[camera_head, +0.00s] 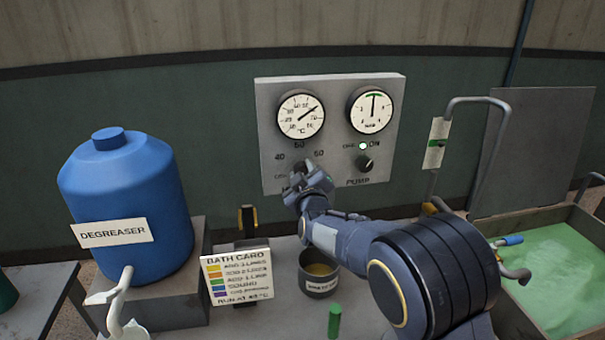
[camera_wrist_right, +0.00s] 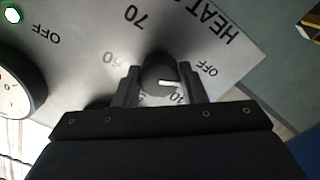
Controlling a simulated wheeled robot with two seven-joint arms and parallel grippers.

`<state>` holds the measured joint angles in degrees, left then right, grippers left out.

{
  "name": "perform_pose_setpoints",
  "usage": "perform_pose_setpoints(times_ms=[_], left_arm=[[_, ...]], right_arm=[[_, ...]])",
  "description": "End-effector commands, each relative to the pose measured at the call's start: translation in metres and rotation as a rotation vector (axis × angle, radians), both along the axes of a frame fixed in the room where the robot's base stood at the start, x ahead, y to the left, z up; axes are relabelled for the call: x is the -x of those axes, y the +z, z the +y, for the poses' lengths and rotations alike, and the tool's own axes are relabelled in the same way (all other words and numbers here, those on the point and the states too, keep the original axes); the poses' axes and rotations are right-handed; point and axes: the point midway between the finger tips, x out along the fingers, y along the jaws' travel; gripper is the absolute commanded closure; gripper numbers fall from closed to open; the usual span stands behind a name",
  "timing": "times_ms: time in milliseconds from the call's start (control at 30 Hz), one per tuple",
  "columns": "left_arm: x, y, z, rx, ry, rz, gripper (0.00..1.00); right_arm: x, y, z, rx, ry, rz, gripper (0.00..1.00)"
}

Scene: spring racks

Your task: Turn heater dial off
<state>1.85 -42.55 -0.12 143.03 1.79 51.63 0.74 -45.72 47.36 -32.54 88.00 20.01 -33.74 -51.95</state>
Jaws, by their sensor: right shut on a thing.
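The heater dial (camera_wrist_right: 158,75) is a dark round knob on the grey control panel (camera_wrist_right: 85,30), with a white pointer mark. In the wrist view its mark points right, between the OFF label and the 40 label. My right gripper (camera_wrist_right: 158,85) is shut on the dial, one finger on each side. In the head view my right gripper (camera_head: 303,172) is at the panel's lower left and hides the dial. The temperature gauge (camera_head: 301,114) above it has its needle pointing up and right. My left gripper is in neither view.
The pump knob (camera_head: 365,163) and a lit lamp (camera_head: 363,146) are right of my gripper. A blue degreaser tank (camera_head: 125,185) stands left. A bath card (camera_head: 237,277) and a small pot (camera_head: 320,281) are below. A green bath (camera_head: 560,265) lies right.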

Motion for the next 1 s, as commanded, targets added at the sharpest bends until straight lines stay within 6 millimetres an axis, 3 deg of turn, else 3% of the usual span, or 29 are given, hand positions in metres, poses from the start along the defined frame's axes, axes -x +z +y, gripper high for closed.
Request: perform_pose_setpoints(times_ms=[267, 300, 467, 767, 1000], left_arm=[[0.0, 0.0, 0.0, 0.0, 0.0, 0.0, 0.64], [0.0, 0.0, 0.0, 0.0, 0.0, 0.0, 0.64], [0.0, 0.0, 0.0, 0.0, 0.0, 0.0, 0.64], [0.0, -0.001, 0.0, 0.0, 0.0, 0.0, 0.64], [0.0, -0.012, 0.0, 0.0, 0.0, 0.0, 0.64]], right_arm=[[0.0, -0.002, 0.0, 0.005, 0.0, 0.004, 0.85], [0.0, -0.002, 0.0, 0.005, 0.0, 0.004, 0.61], [0.0, -0.002, 0.0, 0.003, 0.0, 0.002, 0.41], [0.002, -0.001, 0.0, 0.001, 0.001, 0.0, 0.41], [0.034, -0.002, -0.005, 0.0, 0.002, 0.001, 0.41]])
